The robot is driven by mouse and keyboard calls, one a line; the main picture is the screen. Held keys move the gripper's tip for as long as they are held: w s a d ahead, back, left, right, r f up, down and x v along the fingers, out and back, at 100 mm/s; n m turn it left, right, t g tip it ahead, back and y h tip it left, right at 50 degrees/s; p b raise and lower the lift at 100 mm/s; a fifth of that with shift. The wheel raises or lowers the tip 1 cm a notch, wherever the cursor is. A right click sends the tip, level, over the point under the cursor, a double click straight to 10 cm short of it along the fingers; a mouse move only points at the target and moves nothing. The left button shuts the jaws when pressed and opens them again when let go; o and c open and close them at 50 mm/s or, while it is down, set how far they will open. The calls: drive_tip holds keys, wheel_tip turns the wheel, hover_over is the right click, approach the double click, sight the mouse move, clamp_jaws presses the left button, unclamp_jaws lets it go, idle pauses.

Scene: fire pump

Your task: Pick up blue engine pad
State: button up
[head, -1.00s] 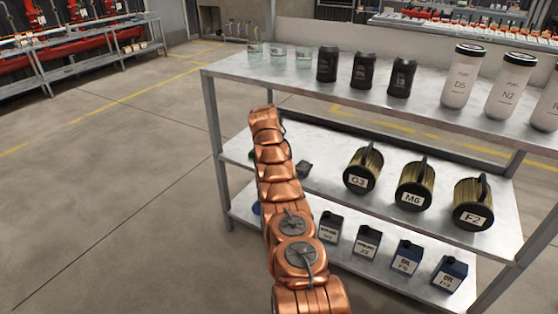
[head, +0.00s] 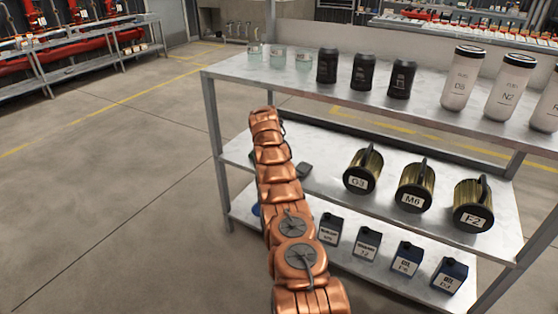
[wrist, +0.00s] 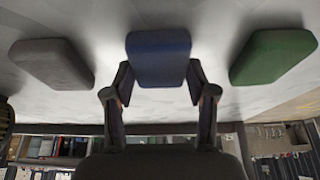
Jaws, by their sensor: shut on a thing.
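The blue engine pad (wrist: 159,57) is a block with rounded edges, in the upper middle of the wrist view. My gripper (wrist: 159,83) has one finger on each side of its near end and is shut on it. The pad seems to be at the shelf surface; I cannot tell whether it is lifted. In the head view my copper arm hides the gripper and the blue pad.
In the wrist view a grey pad (wrist: 52,63) lies left of the blue one and a green pad (wrist: 273,55) right. Brass canisters (head: 362,168) stand on the middle shelf, small dark cans (head: 368,242) below, bottles (head: 364,71) above. Floor at left is clear.

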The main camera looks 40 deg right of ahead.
drive_tip(key=shift+r+p, duration=1.7)
drive_tip(key=shift+r, duration=0.2)
drive_tip(key=shift+f+b, duration=0.35)
drive_tip(key=shift+b, duration=0.2)
drive_tip(key=shift+s+b, duration=0.15)
drive_tip(key=shift+b, duration=0.5)
drive_tip(key=b, duration=0.3)
drive_tip(key=shift+s+d+b, duration=0.1)
drive_tip(key=shift+s+b, duration=0.25)
drive_tip(key=shift+b, duration=0.05)
